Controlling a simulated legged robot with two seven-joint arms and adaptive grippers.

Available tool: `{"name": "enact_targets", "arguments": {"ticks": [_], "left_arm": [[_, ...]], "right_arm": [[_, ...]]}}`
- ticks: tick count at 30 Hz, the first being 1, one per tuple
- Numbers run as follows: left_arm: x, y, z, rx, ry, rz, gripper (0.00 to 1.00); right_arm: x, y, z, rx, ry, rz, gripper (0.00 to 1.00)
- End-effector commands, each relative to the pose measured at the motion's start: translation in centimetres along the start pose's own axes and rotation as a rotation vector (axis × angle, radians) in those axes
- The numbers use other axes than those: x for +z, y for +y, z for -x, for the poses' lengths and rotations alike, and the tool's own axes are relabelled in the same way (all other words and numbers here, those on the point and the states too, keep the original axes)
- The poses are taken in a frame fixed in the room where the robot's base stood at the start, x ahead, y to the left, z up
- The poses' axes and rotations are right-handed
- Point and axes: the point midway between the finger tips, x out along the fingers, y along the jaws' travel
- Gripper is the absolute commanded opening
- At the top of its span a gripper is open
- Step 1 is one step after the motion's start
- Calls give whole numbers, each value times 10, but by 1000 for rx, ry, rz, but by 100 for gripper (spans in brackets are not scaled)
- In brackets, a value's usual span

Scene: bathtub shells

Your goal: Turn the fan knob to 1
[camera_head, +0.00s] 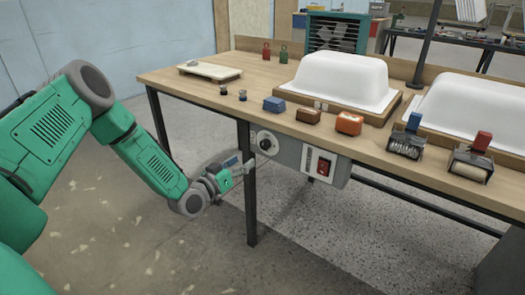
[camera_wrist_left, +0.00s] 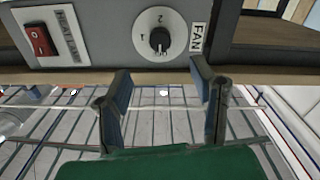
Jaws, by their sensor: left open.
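The fan knob (camera_wrist_left: 160,40) is black and sits on a round pale dial with small numbers, next to a label reading FAN (camera_wrist_left: 196,37). I cannot tell for sure which number it points at. In the head view the knob (camera_head: 266,144) is on the grey control box under the table's front edge. My left gripper (camera_wrist_left: 161,75) is open and empty, with its fingers apart on either side of the knob's line, short of the knob and not touching it. In the head view the left gripper (camera_head: 241,168) is just left of and below the knob. My right gripper is not in view.
A red switch (camera_head: 323,167) is on the same grey box (camera_head: 295,157), right of the knob. A dark table leg (camera_head: 249,190) stands close by the gripper. The wooden tabletop (camera_head: 215,90) holds white tub shells (camera_head: 340,80), several small blocks and rollers.

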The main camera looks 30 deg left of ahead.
Motion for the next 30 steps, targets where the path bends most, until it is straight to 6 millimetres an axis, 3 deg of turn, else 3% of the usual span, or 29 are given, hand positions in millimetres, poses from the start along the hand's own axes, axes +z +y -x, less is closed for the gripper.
{"name": "enact_targets", "arguments": {"ticks": [6,12,18,27,28,30], "left_arm": [[3,0,-49,2,2,-1,51],[3,0,-83,1,-1,0,51],[2,0,-100,0,-2,1,51],[1,0,-102,0,-3,1,51],[1,0,-102,0,-3,1,47],[1,0,-102,0,-3,1,23]], "right_arm": [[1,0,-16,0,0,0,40],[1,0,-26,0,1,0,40],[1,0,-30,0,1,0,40],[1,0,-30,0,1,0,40],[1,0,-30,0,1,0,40],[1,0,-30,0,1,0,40]]}}
